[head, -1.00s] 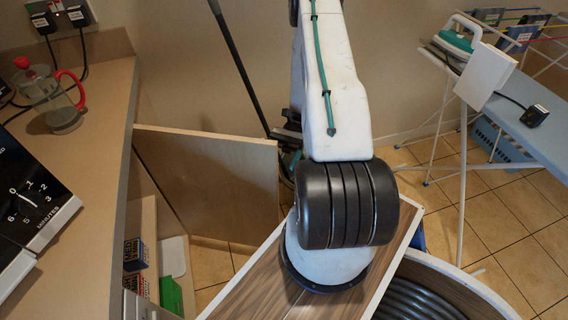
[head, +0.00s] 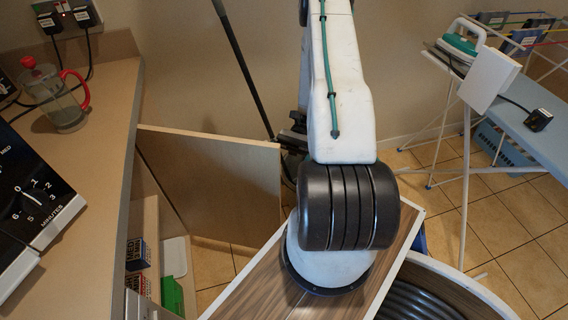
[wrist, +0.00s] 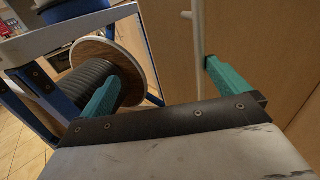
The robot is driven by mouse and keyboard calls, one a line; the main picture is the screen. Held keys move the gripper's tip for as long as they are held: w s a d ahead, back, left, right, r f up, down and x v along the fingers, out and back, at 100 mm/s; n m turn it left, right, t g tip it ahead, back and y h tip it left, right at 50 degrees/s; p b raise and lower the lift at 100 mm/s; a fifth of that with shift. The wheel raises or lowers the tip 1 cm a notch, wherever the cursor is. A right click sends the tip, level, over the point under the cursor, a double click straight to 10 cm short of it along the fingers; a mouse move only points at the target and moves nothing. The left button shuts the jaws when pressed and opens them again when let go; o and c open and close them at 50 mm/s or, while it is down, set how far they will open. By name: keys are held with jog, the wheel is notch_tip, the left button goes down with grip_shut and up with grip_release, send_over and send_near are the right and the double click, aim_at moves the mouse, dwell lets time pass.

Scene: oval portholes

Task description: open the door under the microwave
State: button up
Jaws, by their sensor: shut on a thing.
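The microwave (head: 38,188), black with a dial marked in minutes, sits on the counter at the left in the head view. The door (head: 215,185), a plain wooden panel, stands swung out from the cupboard below. In the wrist view, a pale upright bar handle (wrist: 196,40) shows on a wooden face. My gripper (wrist: 165,75) has teal fingers to either side of the door's edge area and is shut on the door; which part it grips is unclear. In the head view it is mostly hidden behind my arm, near the door's outer edge.
Boxes (head: 137,254) and a green item (head: 172,294) show inside the open cupboard. A glass jug with a red handle (head: 66,100) stands on the counter (head: 108,120). An ironing board (head: 520,108) stands at the right. Tiled floor (head: 500,205) is free before it.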

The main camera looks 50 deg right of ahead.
jog(key=shift+w+d, duration=0.5)
jog(key=shift+d, duration=0.35)
jog(key=shift+w+d, duration=0.5)
jog(key=shift+d, duration=0.35)
jog(key=shift+w+d, duration=0.5)
jog(key=shift+d, duration=0.35)
jog(key=shift+c, duration=0.4)
jog(key=shift+d, duration=0.3)
jog(key=c, duration=1.1)
jog(key=shift+w, duration=0.3)
